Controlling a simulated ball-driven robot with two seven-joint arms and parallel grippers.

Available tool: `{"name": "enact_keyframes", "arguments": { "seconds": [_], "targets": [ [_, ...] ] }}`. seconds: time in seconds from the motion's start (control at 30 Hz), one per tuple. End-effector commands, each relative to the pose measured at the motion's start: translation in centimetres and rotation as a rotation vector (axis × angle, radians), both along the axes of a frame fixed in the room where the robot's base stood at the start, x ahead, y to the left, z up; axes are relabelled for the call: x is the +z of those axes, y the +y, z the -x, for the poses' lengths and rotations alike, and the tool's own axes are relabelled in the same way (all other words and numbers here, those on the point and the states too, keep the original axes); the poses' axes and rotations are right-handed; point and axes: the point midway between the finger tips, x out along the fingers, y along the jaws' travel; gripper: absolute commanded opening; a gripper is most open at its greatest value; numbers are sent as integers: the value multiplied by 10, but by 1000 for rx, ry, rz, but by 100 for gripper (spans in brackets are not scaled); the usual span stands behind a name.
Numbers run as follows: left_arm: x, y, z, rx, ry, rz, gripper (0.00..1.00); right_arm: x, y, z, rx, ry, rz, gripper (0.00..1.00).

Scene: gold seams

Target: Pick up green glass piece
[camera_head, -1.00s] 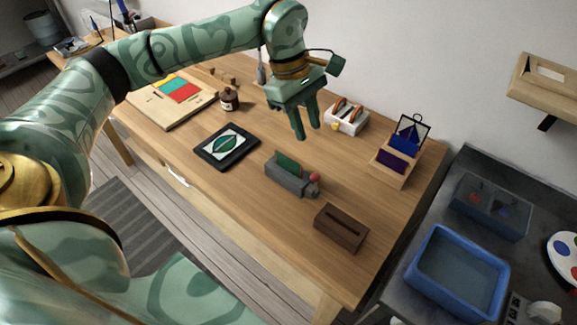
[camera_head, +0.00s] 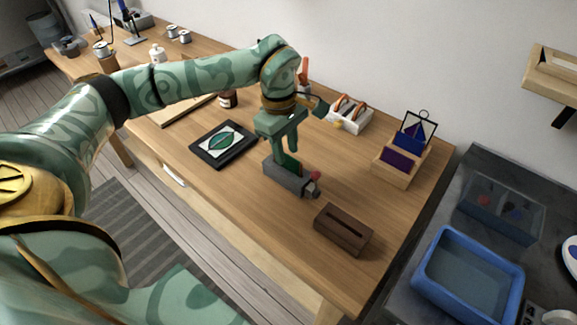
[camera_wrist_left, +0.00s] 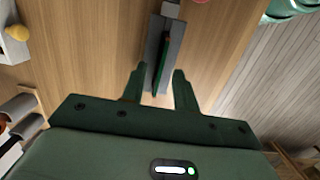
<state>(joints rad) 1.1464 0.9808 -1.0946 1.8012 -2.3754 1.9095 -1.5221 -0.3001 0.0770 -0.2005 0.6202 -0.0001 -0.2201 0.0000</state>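The green glass piece (camera_head: 292,167) stands upright in the grey vise (camera_head: 284,181) on the wooden table. In the wrist view the glass (camera_wrist_left: 162,65) is a thin dark-green strip seen edge-on along the vise (camera_wrist_left: 172,35). My left gripper (camera_head: 281,148) points down just above the vise, and its fingers partly cover the glass in the head view. In the wrist view the left gripper (camera_wrist_left: 158,82) is open, with one finger on each side of the glass and a visible gap to both. My right gripper is not in view.
A dark wooden slotted block (camera_head: 343,229) stands in front and right of the vise. A black-framed leaf panel (camera_head: 223,145) lies to the left. A white rack (camera_head: 349,117) and a wooden stand with blue and purple glass (camera_head: 397,167) are behind. A blue tub (camera_head: 468,277) is at right.

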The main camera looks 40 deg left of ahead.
Motion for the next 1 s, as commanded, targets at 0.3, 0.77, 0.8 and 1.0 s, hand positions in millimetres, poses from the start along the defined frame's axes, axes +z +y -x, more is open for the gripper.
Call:
{"name": "enact_keyframes", "arguments": {
  "seconds": [0.3,0.77,0.8,1.0],
  "targets": [
    [-31,-5,1,-1,0,0,30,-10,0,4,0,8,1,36],
    [-30,-4,1,-1,1,0,0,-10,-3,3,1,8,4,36],
    [-30,-4,1,0,1,0,0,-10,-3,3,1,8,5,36],
    [-24,-4,1,0,0,0,0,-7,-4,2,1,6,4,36]
  ]
}}
